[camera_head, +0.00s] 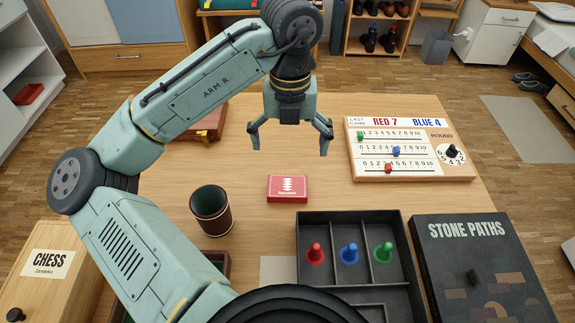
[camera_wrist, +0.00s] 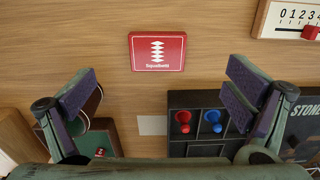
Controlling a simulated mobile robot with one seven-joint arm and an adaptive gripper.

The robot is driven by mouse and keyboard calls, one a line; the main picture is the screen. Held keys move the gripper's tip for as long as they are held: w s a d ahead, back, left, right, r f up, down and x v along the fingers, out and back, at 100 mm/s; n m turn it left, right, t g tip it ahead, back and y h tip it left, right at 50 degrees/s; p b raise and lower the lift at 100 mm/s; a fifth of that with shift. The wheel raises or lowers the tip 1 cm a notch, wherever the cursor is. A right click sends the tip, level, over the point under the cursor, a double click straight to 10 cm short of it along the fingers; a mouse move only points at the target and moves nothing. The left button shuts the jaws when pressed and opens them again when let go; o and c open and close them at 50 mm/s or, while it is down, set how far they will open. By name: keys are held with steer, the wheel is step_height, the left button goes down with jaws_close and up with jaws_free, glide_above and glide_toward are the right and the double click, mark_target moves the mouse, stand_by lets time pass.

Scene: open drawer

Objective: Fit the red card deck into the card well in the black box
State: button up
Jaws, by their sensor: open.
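The red card deck (camera_head: 288,189) lies flat on the wooden table, just behind the black box. It also shows in the wrist view (camera_wrist: 157,51), with a white pattern on its face. The black box (camera_head: 300,232) is open at the front of the table. Red, blue and green pawns stand in its rear compartments; other compartments lie in front, partly hidden by my arm. My gripper (camera_head: 290,143) is open and empty, above the table and behind the deck in the head view. Its two fingers are spread wide in the wrist view (camera_wrist: 160,97).
A dark cup (camera_head: 211,211) stands left of the deck. A scoreboard (camera_head: 404,150) lies at the back right. The Stone Paths lid (camera_head: 481,270) is right of the box, and a chess box (camera_head: 47,270) is at the left. Bare table surrounds the deck.

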glide_above(288, 180)
step_height(288, 180, down, 5)
steer(key=shift+d+f, duration=0.1)
steer(key=shift+f+p, duration=0.7)
steer(key=shift+f, duration=2)
steer(key=shift+c, duration=0.3)
steer(key=c, duration=1.2)
